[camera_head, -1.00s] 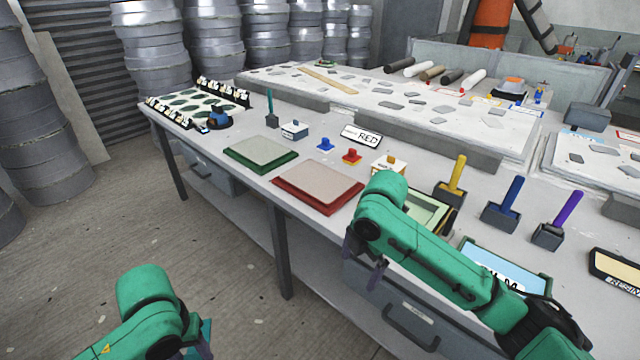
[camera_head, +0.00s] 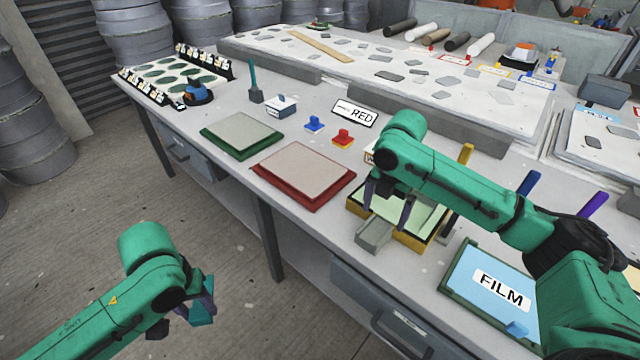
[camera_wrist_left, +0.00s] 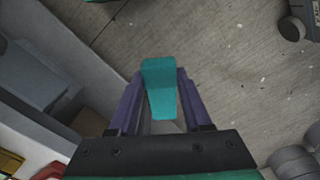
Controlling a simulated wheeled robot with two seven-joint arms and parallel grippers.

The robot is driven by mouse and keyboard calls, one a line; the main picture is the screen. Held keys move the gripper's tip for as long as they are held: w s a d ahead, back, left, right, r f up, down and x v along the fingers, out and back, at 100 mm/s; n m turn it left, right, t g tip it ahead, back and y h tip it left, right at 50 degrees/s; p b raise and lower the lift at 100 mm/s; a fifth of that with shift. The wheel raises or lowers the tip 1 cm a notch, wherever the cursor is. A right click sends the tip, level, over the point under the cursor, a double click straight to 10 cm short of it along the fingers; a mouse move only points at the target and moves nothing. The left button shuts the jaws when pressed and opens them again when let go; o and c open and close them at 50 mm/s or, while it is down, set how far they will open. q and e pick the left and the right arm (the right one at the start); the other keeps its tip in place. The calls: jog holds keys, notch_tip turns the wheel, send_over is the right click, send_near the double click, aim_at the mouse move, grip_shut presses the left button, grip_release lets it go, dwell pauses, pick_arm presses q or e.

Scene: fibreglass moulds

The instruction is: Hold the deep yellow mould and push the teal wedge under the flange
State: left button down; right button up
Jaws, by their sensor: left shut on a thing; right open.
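The deep yellow mould (camera_head: 408,239) sits near the table's front edge, with a pale green inside and yellow sides. My right gripper (camera_head: 388,215) is open over its left part, fingers apart; whether they touch it I cannot tell. The right arm hides part of the mould. A grey block (camera_head: 373,236) stands at the mould's front side. My left gripper (camera_head: 197,306) is shut on the teal wedge (camera_head: 203,315), in front of the table and well left of the mould. In the left wrist view the wedge (camera_wrist_left: 160,85) sticks out between the purple fingers (camera_wrist_left: 155,100).
Left of the mould lie a red-framed mould (camera_head: 300,172) and a green-framed mould (camera_head: 243,133). A blue FILM tray (camera_head: 480,275) lies to the right. Handled tools, including a yellow-handled one (camera_head: 466,155), stand behind. The floor (camera_head: 230,235) around my left gripper is clear.

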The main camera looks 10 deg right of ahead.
aim_at(381, 225)
jog(key=f, duration=0.3)
jog(key=w+f, duration=0.1)
jog(key=f, duration=0.1)
jog(key=shift+d+f, duration=0.25)
jog(key=shift+d, duration=0.05)
jog(key=shift+s+f, duration=0.1)
jog(key=shift+f, duration=0.05)
jog(key=shift+s+a, duration=0.1)
jog(key=shift+a, duration=0.05)
grip_shut()
dwell(0.3)
